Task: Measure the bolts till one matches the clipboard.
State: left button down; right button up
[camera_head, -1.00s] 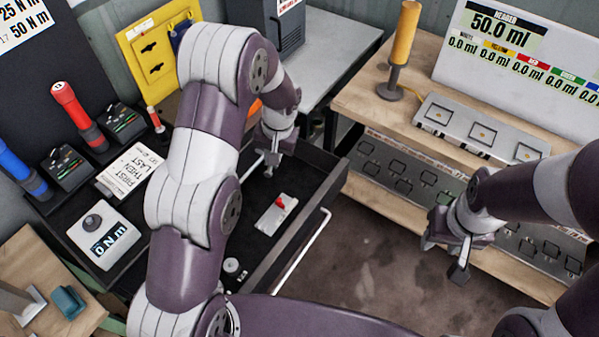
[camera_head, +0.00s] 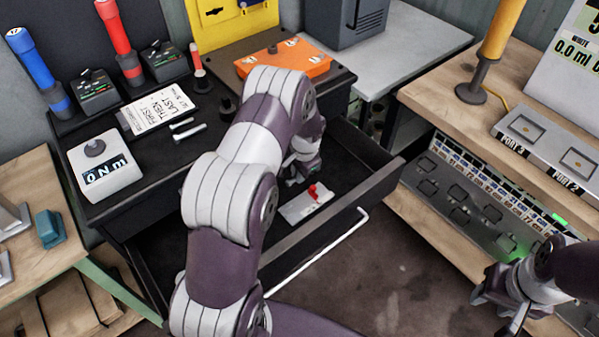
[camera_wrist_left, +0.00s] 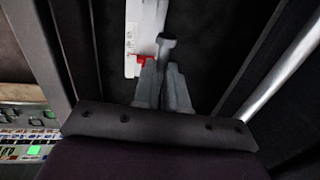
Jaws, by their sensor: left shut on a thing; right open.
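My left gripper (camera_head: 297,178) is over the open drawer, just behind a pale plate with a red part (camera_head: 303,204), perhaps a gauge. In the left wrist view it is shut on a small grey piece with a wider end (camera_wrist_left: 166,42), which looks like a bolt. The pale plate (camera_wrist_left: 135,38) lies close beyond the fingertips; I cannot tell if they touch. Two silver bolts (camera_head: 189,132) lie on the black bench beside a white sheet reading FIRST THEN LAST (camera_head: 160,108), perhaps the clipboard. My right gripper (camera_head: 505,312) is open and empty at the lower right.
The drawer's front wall (camera_head: 335,225) and its handle (camera_head: 318,255) stand close to my left arm. An orange box (camera_head: 283,60) and a torque display (camera_head: 103,165) sit on the bench. A panel with green lights (camera_head: 480,205) is at the right.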

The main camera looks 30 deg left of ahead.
aim_at(298, 205)
pick_arm(q)
notch_tip(298, 205, down, 13)
jog(key=b, duration=0.9)
jog(key=shift+d+r, duration=0.1)
jog(key=c, duration=1.1)
grip_release()
notch_tip(298, 205, up, 13)
jog(key=d+p, duration=0.1)
jog(key=p, duration=0.1)
jog(key=shift+s+d, duration=0.35)
jog(key=shift+d, duration=0.05)
